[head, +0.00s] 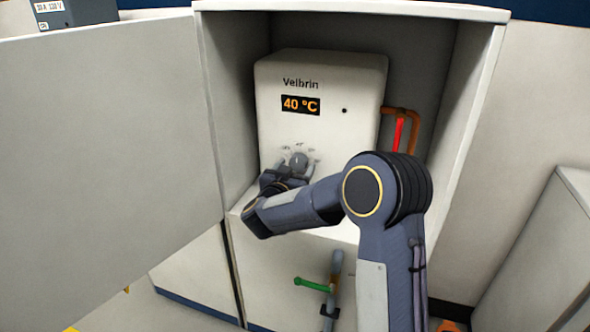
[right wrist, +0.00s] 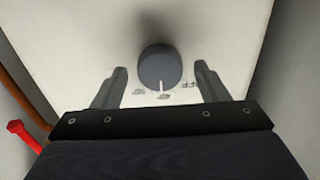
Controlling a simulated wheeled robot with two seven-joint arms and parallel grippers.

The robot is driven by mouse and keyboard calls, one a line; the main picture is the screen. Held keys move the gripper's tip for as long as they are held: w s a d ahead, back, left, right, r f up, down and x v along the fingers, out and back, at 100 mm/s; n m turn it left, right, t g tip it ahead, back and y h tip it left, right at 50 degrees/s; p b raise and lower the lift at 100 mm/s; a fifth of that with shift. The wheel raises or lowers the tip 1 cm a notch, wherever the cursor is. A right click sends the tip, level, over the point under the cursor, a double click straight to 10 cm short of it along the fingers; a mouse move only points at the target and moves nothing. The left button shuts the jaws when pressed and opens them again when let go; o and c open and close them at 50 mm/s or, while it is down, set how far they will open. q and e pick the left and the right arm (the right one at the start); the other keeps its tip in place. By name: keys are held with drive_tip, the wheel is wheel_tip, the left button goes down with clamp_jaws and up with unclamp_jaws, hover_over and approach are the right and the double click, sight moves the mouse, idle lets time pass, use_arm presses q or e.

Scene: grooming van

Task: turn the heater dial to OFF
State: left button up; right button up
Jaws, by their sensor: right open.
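The white heater (head: 365,90) stands inside an open cabinet, and its display (head: 300,105) reads 40 °C. The round dark grey dial (head: 299,159) is low on its front, with small labels around it. My right gripper (head: 292,172) is open at the dial. In the right wrist view its fingers (right wrist: 162,78) stand on either side of the dial, with gaps between. My left gripper is out of view.
An open cabinet door (head: 100,130) fills the left. An orange pipe with a red handle (head: 399,135) is right of the heater. Below are a grey pipe (head: 335,275) and a green handle (head: 312,284). The cabinet's side walls stand close around the heater.

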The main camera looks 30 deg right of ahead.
drive_tip(key=shift+w+d, duration=0.1)
drive_tip(key=shift+d, duration=0.05)
drive_tip(key=shift+c, duration=0.4)
drive_tip(key=c, duration=0.9)
drive_tip(key=shift+r+p, duration=0.1)
drive_tip(key=shift+p, duration=0.35)
drive_tip(key=n+p, duration=0.7)
drive_tip(key=p, duration=0.2)
drive_tip(key=shift+r+p, duration=0.15)
drive_tip(key=shift+p, duration=0.15)
drive_tip(key=shift+f+n+p, duration=0.2)
drive_tip(key=shift+n+p, duration=1.25)
drive_tip(key=shift+n, duration=0.15)
